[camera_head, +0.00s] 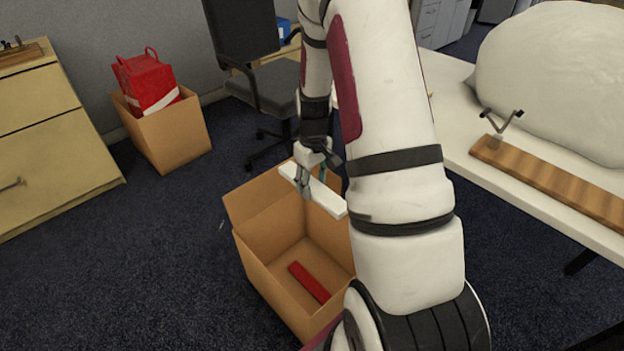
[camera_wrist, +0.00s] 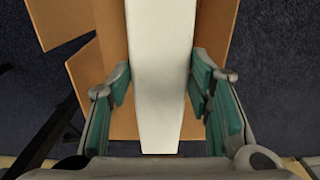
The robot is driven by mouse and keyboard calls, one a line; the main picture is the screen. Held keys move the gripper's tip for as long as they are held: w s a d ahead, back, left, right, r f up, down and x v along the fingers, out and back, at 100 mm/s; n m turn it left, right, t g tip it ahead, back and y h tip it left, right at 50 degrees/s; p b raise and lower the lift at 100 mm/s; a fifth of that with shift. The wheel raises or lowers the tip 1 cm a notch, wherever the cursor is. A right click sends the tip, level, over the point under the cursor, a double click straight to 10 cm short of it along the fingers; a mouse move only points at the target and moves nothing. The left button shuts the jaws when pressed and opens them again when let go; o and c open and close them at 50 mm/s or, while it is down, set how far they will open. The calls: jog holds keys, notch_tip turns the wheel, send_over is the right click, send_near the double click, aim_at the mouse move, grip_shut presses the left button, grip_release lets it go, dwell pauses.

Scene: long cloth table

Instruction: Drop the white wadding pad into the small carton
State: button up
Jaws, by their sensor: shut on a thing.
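The white wadding pad (camera_head: 314,190) is a long flat white strip, held above an open carton. In the wrist view the pad (camera_wrist: 160,75) runs between the two green-padded fingers of my gripper (camera_wrist: 160,90). The carton (camera_head: 262,250) is a brown open box on the floor, and its flaps (camera_wrist: 220,25) show below the pad in the wrist view. A red bar (camera_head: 309,282) lies on its bottom. My arm hides the carton's right side.
Another brown carton (camera_head: 172,136) with a red bag (camera_head: 148,82) stands at the back left, near a wooden drawer cabinet (camera_head: 55,140). An office chair (camera_head: 265,85) stands behind my gripper. A white table (camera_head: 450,105) on the right holds a big white lump (camera_head: 560,75) and a wooden board (camera_head: 560,183).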

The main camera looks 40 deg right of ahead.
aim_at(313, 186)
jog(key=shift+f+b, duration=0.35)
jog(key=shift+f, duration=0.45)
jog(key=o, duration=1)
jog(key=shift+r, duration=0.1)
notch_tip(313, 186, up, 12)
jog(key=shift+f, duration=0.1)
